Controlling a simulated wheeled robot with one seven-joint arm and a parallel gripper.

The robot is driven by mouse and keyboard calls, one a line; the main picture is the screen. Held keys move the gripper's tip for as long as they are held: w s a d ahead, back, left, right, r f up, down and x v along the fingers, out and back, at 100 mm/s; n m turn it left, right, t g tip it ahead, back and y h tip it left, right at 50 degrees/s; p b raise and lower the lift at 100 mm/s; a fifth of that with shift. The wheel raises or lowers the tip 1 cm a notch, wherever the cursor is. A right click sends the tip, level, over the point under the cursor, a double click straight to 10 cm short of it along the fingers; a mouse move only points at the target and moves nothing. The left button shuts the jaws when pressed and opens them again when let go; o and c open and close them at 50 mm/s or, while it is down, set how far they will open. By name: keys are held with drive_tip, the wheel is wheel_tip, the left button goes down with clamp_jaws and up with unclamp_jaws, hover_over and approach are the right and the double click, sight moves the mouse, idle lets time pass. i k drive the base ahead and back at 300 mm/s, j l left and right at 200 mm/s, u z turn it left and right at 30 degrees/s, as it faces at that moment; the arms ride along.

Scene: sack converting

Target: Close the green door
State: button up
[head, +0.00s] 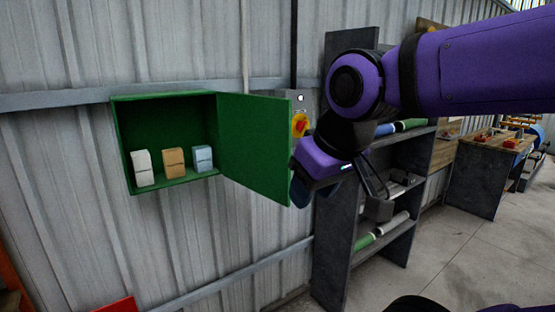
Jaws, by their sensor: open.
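The green door (254,148) stands open, swung out to the right of the green wall cabinet (115,142). The open cabinet shows a white block (143,168), a tan block (174,162) and a light blue block (202,158) on its floor. My gripper (338,200) is open, just right of the door's free edge, with its fingers pointing down. One finger is partly hidden near the door's lower right corner. I cannot tell whether it touches the door.
A grey box with a red and yellow switch (300,124) is on the wall behind the door. A dark shelf unit (338,250) with rolls stands behind my arm. A workbench (484,160) stands farther right.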

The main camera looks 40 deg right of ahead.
sight(256, 131)
drive_tip(key=k+u, duration=0.15)
drive_tip(key=u, duration=0.25)
drive_tip(key=k+u, duration=0.15)
drive_tip(key=u, duration=0.25)
drive_tip(key=k+j+u, duration=0.1)
drive_tip(key=u, duration=0.3)
drive_tip(key=l+u, duration=0.1)
drive_tip(key=l, duration=0.75)
drive_tip(key=l+u, duration=0.1)
drive_tip(key=l, duration=0.75)
drive_tip(key=k+l+u, duration=0.1)
drive_tip(key=l, duration=1.45)
drive_tip(key=k+l, duration=0.1)
drive_tip(key=l, duration=0.6)
drive_tip(key=k+j+z, duration=0.15)
drive_tip(key=k+j, duration=0.15)
drive_tip(key=k+j+z, duration=0.15)
drive_tip(key=k+j, duration=0.15)
drive_tip(key=k, duration=0.15)
